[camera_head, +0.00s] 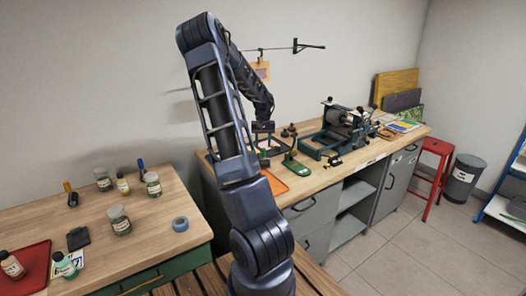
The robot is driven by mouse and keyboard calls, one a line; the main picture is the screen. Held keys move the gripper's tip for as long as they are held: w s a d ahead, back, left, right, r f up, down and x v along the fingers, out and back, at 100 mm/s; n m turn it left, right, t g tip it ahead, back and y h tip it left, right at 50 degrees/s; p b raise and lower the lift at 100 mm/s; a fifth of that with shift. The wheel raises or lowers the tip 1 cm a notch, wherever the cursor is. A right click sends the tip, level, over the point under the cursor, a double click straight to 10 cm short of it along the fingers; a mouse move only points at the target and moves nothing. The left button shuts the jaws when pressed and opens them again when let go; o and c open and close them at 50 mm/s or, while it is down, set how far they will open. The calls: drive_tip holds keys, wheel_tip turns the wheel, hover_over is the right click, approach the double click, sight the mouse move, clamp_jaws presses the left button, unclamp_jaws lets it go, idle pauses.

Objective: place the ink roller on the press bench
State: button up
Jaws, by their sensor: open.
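A roller with an orange handle and a dark head (71,195), which looks like an ink roller, stands on the left wooden table. A second tool with a blue handle (141,166) is at that table's back edge. The press bench (320,178) is the long wooden counter on the right, carrying a dark green press (340,130). My gripper (264,146) is open above the bench's left end, well away from the orange-handled roller.
Jars (119,220), blue tape (180,224) and a red tray (25,268) share the left table. A green tool (296,164) and a small black-and-yellow item (334,162) lie on the bench, with bare wood near its front edge. A red stool (432,170) stands right.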

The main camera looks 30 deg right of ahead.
wheel_tip(320, 180, up, 7)
drive_tip(key=shift+f, duration=0.15)
drive_tip(key=s+a+r+n+t+y, duration=0.1)
drive_tip(key=s+a+r, duration=0.3)
drive_tip(key=a, duration=0.3)
drive_tip(key=s+a+r+n, duration=0.1)
drive_tip(key=s+a+r, duration=0.25)
drive_tip(key=a, duration=0.45)
drive_tip(key=s+a+r+n+t+y, duration=0.1)
drive_tip(key=s+a+r, duration=0.2)
drive_tip(key=a+r, duration=0.3)
drive_tip(key=s+a+r+n+t+h, duration=0.1)
drive_tip(key=s+a+n+t+h, duration=0.1)
drive_tip(key=s+a, duration=1.3)
drive_tip(key=s+n, duration=0.1)
drive_tip(key=s, duration=0.2)
drive_tip(key=shift+s+r+t, duration=0.2)
drive_tip(key=shift+s+t, duration=0.1)
drive_tip(key=shift+s, duration=0.05)
